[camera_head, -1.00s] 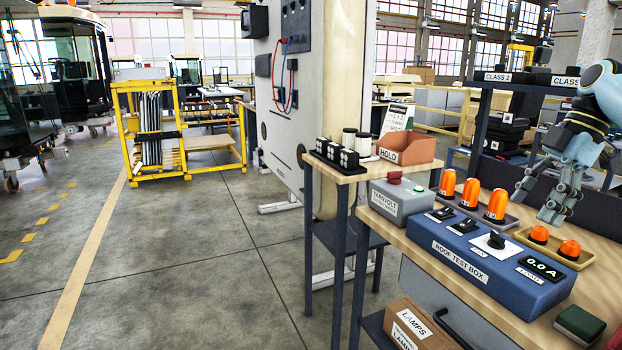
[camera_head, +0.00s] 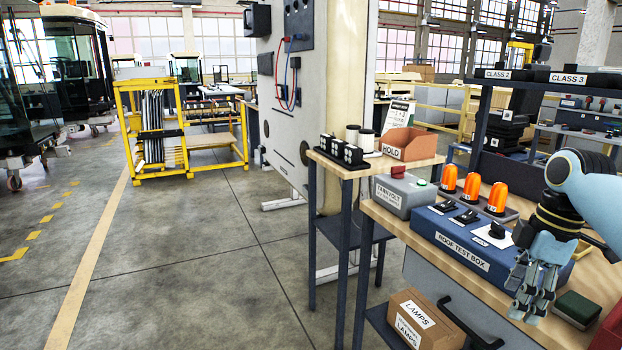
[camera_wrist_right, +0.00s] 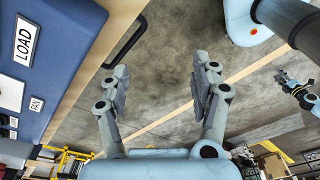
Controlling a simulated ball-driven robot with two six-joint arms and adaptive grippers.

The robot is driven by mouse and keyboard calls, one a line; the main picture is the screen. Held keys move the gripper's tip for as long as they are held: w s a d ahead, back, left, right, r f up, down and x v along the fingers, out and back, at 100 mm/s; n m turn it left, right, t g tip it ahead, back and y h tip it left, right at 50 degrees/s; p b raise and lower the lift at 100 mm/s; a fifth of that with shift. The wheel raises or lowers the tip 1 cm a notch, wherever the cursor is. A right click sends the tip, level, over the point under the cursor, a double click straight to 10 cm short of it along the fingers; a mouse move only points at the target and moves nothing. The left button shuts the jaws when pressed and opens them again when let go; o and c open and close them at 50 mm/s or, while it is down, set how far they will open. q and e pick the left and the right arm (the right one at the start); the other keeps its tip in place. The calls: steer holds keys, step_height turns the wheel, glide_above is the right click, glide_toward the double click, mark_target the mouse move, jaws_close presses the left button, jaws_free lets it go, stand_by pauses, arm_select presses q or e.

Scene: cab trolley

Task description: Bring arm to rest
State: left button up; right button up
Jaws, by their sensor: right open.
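My right gripper (camera_head: 528,302) hangs fingers down at the right of the head view, in front of the right end of the roof test box (camera_head: 462,254). It hides that end of the box. In the right wrist view my right gripper (camera_wrist_right: 160,88) is open, with nothing between its fingers and bare floor beyond them. The blue box side (camera_wrist_right: 62,50) shows at the left there, clear of the fingers. My left gripper (camera_wrist_right: 283,78) seems to show small at the right of the wrist view; its jaws are too small to judge.
The workbench (camera_head: 410,232) carries orange beacons (camera_head: 472,188), a grey Tarnvolt box (camera_head: 402,194) and a dark green block (camera_head: 577,309). A red object (camera_head: 612,330) is at the lower right edge. A lamps carton (camera_head: 425,318) sits below. Open floor (camera_head: 190,270) lies to the left.

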steer(key=s+a+f+m+h, duration=0.1)
steer(key=s+a+f+m, duration=0.3)
steer(key=s, duration=0.4)
steer(key=s+a+r+m+t+h, duration=0.1)
steer(key=s+a+m+t, duration=0.2)
steer(key=s, duration=0.7)
steer(key=s+a+r+m, duration=0.2)
steer(key=s+m, duration=0.3)
steer(key=s, duration=0.5)
steer(key=s+d+f+g+b, duration=0.1)
steer(key=s+f, duration=0.1)
steer(key=f, duration=1.4)
steer(key=s+d+f+b, duration=0.1)
steer(key=d+f+b, duration=0.1)
steer(key=f, duration=1.3)
steer(key=s+f+m+g+b, duration=0.1)
steer(key=s+f+b, duration=0.1)
steer(key=s+f, duration=1.4)
steer(key=shift+s+d+f, duration=0.2)
steer(key=shift+s+d, duration=0.05)
steer(key=shift+s, duration=0.55)
